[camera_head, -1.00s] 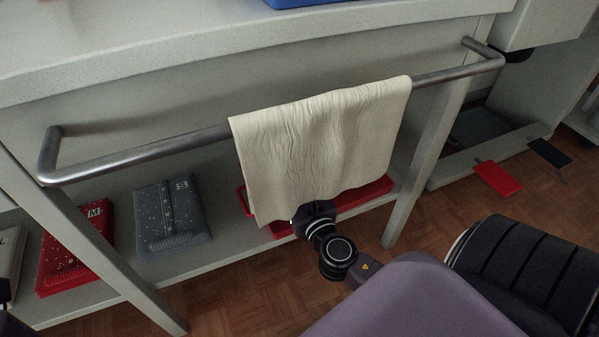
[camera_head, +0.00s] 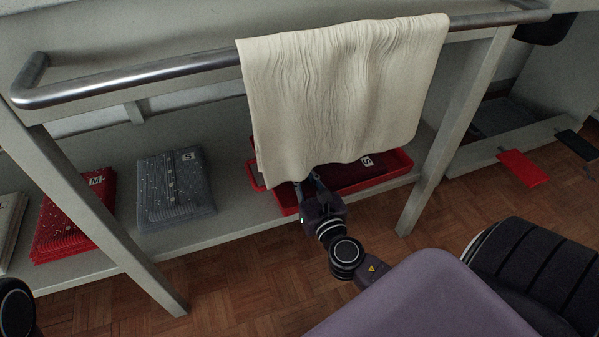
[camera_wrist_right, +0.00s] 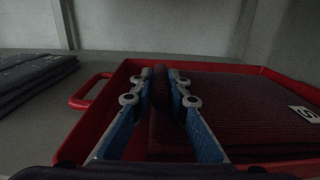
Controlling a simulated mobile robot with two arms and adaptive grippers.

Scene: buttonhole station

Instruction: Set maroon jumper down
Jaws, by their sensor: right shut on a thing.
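The maroon jumper (camera_head: 345,177) lies folded in a red tray (camera_head: 400,176) on the low shelf, partly hidden behind the hanging cloth. Its white S label shows. My right gripper (camera_head: 310,184) reaches in under the cloth's lower edge at the tray's left part. In the right wrist view, its blue fingers (camera_wrist_right: 160,88) are shut on a raised fold of the maroon jumper (camera_wrist_right: 245,108). The jumper's body spreads right of the fingers, inside the red tray's rim (camera_wrist_right: 130,68). My left gripper is not in view.
A cream cloth (camera_head: 340,95) hangs over a metal rail (camera_head: 140,76) just above my right gripper. A grey garment (camera_head: 173,187) and a red garment (camera_head: 75,218) lie left on the shelf (camera_head: 235,205). A table leg (camera_head: 455,125) stands right of the tray.

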